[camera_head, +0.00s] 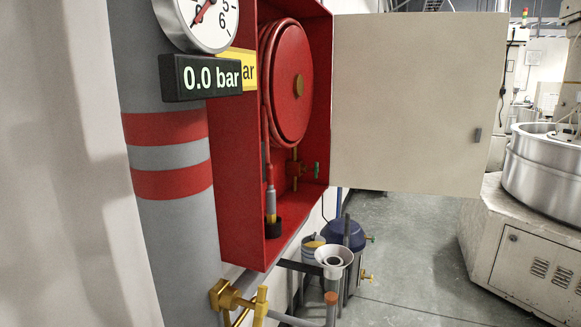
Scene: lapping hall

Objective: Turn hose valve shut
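The open red hose cabinet (234,170) stands left of centre. It holds a red hose reel (291,85) with its hose. Below the reel is a small brass hose valve (294,168) with a green handle (316,170) pointing right. I cannot tell from its handle whether it is open or shut. A hose nozzle (271,203) hangs upright at the cabinet's lower left, its tip in a dark holder. My gripper is not in view, and nothing is seen touching the valve.
The cabinet's cream door (415,105) stands wide open to the right. A grey pipe (165,235) with red bands, a gauge (206,18) and a "0.0 bar" display (208,78) fills the left. Brass fittings (228,296), a funnel (334,258) and containers stand below. Floor (400,240) is clear before a machine (520,255).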

